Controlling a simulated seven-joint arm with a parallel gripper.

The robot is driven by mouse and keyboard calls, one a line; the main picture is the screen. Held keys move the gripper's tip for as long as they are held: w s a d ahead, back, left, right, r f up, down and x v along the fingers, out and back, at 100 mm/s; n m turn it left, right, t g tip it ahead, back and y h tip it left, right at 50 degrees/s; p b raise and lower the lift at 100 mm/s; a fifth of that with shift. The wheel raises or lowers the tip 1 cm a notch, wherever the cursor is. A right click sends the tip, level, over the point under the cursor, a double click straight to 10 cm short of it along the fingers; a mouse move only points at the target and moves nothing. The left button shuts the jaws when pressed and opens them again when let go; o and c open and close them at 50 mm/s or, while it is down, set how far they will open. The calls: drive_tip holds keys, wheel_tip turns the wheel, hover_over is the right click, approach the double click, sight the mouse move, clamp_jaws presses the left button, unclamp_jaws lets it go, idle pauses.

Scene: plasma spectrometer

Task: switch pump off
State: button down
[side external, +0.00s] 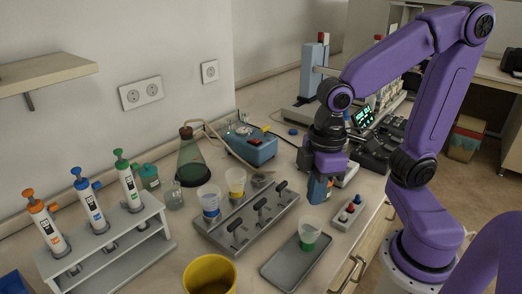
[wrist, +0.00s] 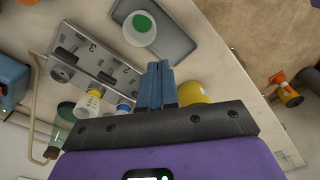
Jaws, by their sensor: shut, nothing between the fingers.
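The blue box also shows at the left edge of the wrist view (wrist: 10,82). My gripper (side external: 319,197) is shut and empty, pointing down to the right of the metal valve rack (side external: 225,243), apart from the pump. Its blue fingers sit together in the wrist view (wrist: 159,68). I cannot tell the switch position.
The valve rack has several dark handles and two cups. A grey tray (side external: 273,271) holds a green-filled cup (side external: 308,238). A yellow container (side external: 210,274) and a pipette stand (side external: 110,256) are at the front left.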

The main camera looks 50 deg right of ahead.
drive_tip(key=w+r+m, duration=0.3)
drive_tip(key=w, duration=0.8)
wheel_tip(320, 180, up, 3)
drive_tip(key=m+t, duration=0.2)
drive_tip(key=m, duration=0.6)
hover_over(255, 140)
drive_tip(key=s, duration=0.2)
drive_tip(key=shift+h, duration=0.3)
drive_tip(key=x, duration=0.8)
drive_tip(key=s+x, duration=0.1)
drive_tip(key=x, duration=0.3)
drive_tip(key=shift+s+f, duration=0.1)
drive_tip(key=shift+f, duration=0.15)
drive_tip(key=shift+s+f, duration=0.1)
drive_tip(key=shift+f, duration=0.5)
